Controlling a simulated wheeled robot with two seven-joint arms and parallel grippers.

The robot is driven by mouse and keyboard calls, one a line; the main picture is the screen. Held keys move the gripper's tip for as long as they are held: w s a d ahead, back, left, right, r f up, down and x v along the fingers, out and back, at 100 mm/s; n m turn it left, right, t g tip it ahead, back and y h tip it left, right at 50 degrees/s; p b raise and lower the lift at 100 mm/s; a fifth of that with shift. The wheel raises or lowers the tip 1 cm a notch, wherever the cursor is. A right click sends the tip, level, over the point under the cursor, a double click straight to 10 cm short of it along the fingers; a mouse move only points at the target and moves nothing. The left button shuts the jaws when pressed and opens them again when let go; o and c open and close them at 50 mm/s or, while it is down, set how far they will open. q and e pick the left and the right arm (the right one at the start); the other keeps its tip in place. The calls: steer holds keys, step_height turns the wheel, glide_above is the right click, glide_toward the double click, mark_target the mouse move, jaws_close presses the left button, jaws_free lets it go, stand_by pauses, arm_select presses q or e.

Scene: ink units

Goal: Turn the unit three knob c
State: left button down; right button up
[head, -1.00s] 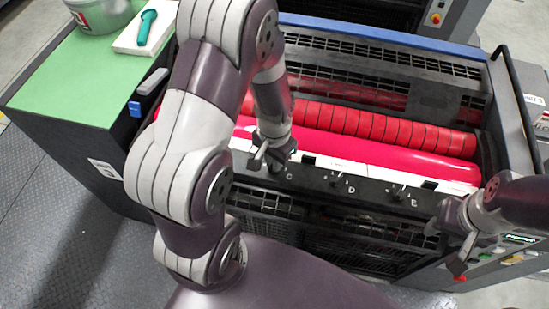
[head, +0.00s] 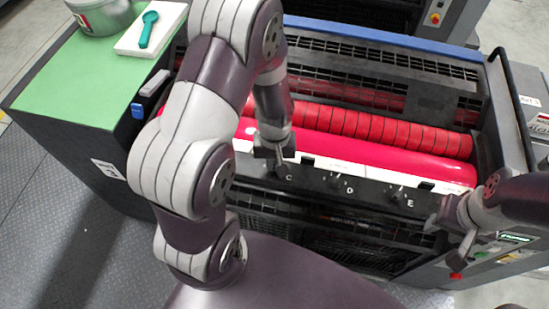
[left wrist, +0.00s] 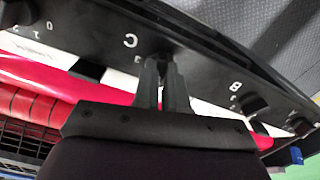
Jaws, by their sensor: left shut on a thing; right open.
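Knob C is a small dark knob on the black front panel (head: 312,182) of the ink unit, beside the white letter C. My left gripper (head: 277,163) is at this knob in the head view. In the left wrist view my left gripper (left wrist: 166,66) has its two fingers close together beside the letter C, shut on knob C, which they mostly hide. The knob's exact angle cannot be told. My right gripper (head: 452,228) is open and empty near the panel's right end.
Knob D (head: 336,180) and knob E (head: 395,192) are to the right on the same panel. Knob B (left wrist: 252,103) shows in the left wrist view. Red rollers (head: 400,160) lie behind the panel. A green-topped cabinet (head: 75,85) stands at left, with a teal tool (head: 148,28) on a white block.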

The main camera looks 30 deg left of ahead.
arm_select(q)
steer(key=shift+n, duration=1)
steer(key=c, duration=1.2)
jaws_free()
steer(key=shift+r, duration=0.1)
step_height(320, 180, up, 13)
steer(key=shift+f+b, duration=0.2)
steer(key=shift+b, duration=0.25)
